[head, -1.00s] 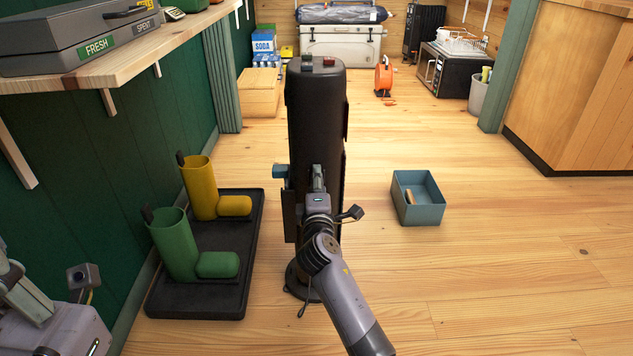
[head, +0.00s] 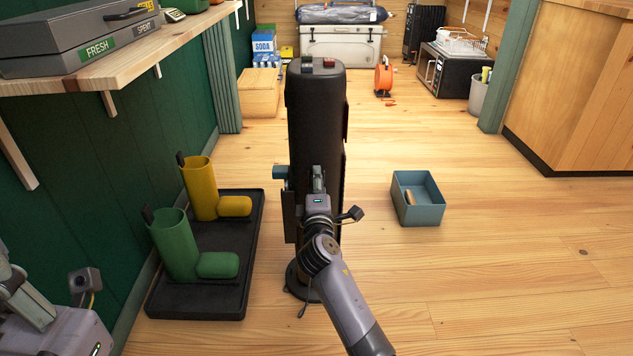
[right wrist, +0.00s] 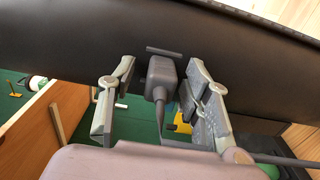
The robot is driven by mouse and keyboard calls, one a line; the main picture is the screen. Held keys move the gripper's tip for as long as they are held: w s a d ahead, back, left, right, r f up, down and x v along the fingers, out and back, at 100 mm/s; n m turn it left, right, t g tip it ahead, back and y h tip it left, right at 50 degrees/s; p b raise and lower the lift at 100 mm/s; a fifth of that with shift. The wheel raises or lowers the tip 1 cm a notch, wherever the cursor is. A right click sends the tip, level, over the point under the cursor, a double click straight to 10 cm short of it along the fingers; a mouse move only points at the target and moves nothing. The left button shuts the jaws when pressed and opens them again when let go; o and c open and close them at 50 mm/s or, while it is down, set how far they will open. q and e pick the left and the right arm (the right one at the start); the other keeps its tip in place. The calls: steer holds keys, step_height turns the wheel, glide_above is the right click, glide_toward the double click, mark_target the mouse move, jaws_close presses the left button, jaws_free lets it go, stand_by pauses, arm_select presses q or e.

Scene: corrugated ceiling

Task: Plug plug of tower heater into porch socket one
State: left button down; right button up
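The tower heater (head: 316,110) is a tall black column standing upright on the wooden floor in the head view. My right gripper (head: 318,178) is at its near side, about halfway up. In the right wrist view the dark grey plug (right wrist: 161,78) sits against the heater's black body, its cord running down from it. The fingers of my right gripper (right wrist: 160,88) are open on either side of the plug, with a visible gap at each side. My left gripper (head: 22,295) shows only in part at the lower left, so its opening is unclear. No porch socket can be made out.
A black tray (head: 200,306) with green and yellow boots stands left of the heater. A blue-grey bin (head: 420,214) stands on the floor to the right. A wooden shelf (head: 100,80) juts from the green wall. The floor at the right front is clear.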

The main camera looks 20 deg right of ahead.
steer(key=shift+c, duration=0.5)
jaws_close()
steer(key=p+v, duration=0.1)
steer(key=v, duration=0.5)
steer(key=shift+p, duration=0.4)
stand_by(0.9)
